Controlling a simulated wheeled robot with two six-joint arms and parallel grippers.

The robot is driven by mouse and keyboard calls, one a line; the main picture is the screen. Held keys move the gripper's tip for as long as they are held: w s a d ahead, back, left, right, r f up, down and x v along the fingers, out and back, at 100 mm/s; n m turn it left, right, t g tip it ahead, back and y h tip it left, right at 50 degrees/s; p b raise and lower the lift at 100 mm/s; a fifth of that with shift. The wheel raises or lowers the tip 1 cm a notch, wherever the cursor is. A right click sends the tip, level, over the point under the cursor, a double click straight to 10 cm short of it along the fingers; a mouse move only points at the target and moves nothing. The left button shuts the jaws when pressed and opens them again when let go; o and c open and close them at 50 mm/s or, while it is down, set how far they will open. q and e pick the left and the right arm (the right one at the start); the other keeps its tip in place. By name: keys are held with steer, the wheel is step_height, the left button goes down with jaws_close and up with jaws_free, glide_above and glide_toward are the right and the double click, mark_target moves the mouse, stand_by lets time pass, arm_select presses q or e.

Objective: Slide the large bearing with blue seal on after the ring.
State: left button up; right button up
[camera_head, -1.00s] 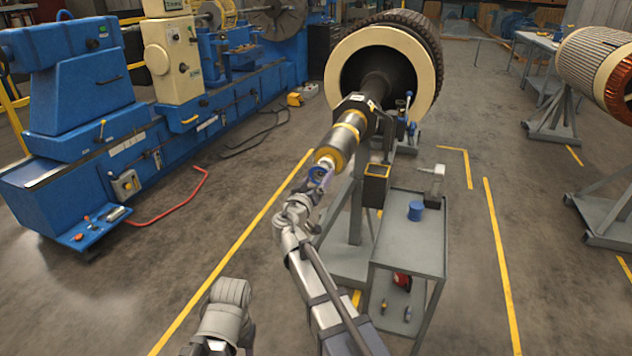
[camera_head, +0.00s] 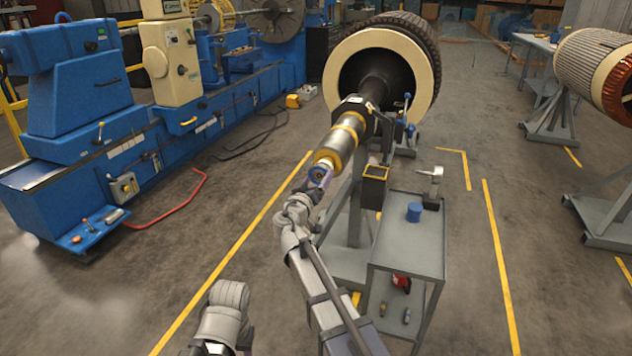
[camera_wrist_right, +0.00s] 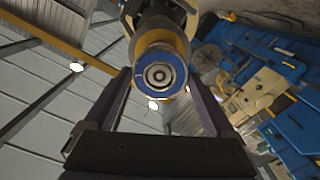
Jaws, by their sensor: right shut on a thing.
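The large bearing with blue seal (camera_head: 317,173) is at the near end of the rotor shaft (camera_head: 349,134). My right gripper (camera_head: 325,181) is shut on it. In the right wrist view the bearing (camera_wrist_right: 160,75) sits between the two fingers of the gripper (camera_wrist_right: 160,92), its blue seal facing the camera, with a round metal centre. It looks lined up with the shaft behind it; I cannot tell how far it is on. A yellowish ring (camera_head: 327,158) shows on the shaft just behind the bearing. My left gripper (camera_head: 215,347) is low at the bottom edge, its fingers not clear.
A grey cart (camera_head: 409,235) stands right of the shaft, with a blue cylinder (camera_head: 414,212) and a grey tool on top. A small open box (camera_head: 375,172) is beside the shaft. A blue lathe (camera_head: 85,150) stands at left. Floor between lathe and shaft is mostly clear.

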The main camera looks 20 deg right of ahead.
steer(key=shift+x, duration=1)
steer(key=shift+w+d, duration=0.3)
stand_by(0.4)
steer(key=o, duration=0.9)
steer(key=shift+o, duration=0.2)
steer(key=shift+s+a, duration=0.1)
steer(key=v, duration=0.8)
steer(key=shift+s+a, duration=0.25)
steer(key=shift+s, duration=0.05)
stand_by(0.5)
